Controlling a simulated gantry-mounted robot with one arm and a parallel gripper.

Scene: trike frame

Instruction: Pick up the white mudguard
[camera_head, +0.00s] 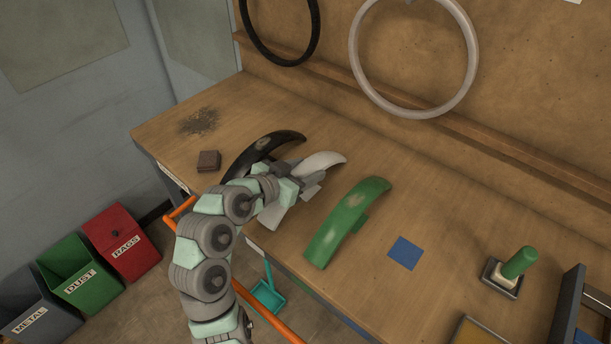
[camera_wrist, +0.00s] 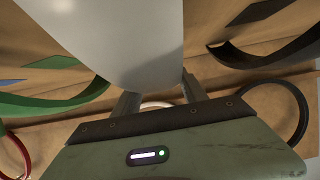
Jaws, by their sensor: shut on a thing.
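The white mudguard (camera_head: 322,160) is a curved piece on the workbench between the black and green mudguards. My gripper (camera_head: 306,180) is at it, and my arm hides part of it in the head view. In the wrist view the white mudguard (camera_wrist: 120,35) fills the upper middle, between my two gripper fingers (camera_wrist: 160,98). The fingers are shut on it. Whether it touches the bench I cannot tell.
The black mudguard (camera_head: 262,147) lies close on the left, the green mudguard (camera_head: 347,222) on the right. A brown block (camera_head: 208,161), a blue square (camera_head: 405,253) and a green-handled tool (camera_head: 520,262) are on the bench (camera_head: 450,215). Wheel rims hang behind. Bins stand at lower left.

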